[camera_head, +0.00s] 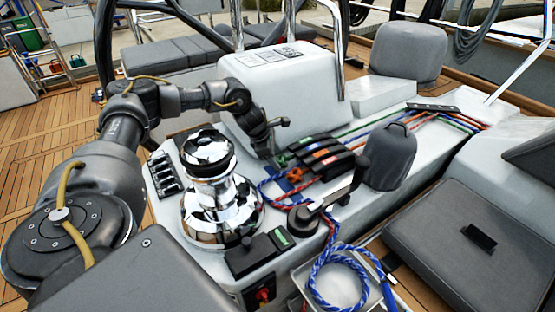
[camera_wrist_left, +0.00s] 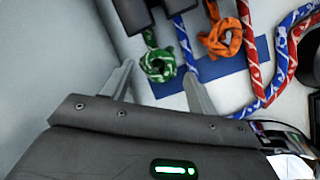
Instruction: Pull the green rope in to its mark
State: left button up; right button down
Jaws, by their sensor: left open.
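The green rope ends in a green and white knot (camera_wrist_left: 158,65) in the left wrist view, just outside the dark rope clutches. In the head view the green knot (camera_head: 282,160) shows small beside my left wrist. More green rope (camera_head: 455,124) runs behind the clutches toward the right. My left gripper (camera_wrist_left: 159,78) is open, its two fingers on either side of the green knot; I cannot tell whether they touch it. In the head view its fingers are mostly hidden by the wrist. No mark on the green rope can be made out. My right gripper is not in view.
An orange knot (camera_wrist_left: 222,40) sits right of the green one, with red and blue ropes beyond. A blue patch (camera_wrist_left: 238,88) lies under them. A chrome winch (camera_head: 212,190) stands left, a black handle (camera_head: 335,203) in front, a grey-covered winch (camera_head: 390,158) right.

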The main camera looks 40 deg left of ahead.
pick_arm(q)
jog(key=shift+x, duration=1.15)
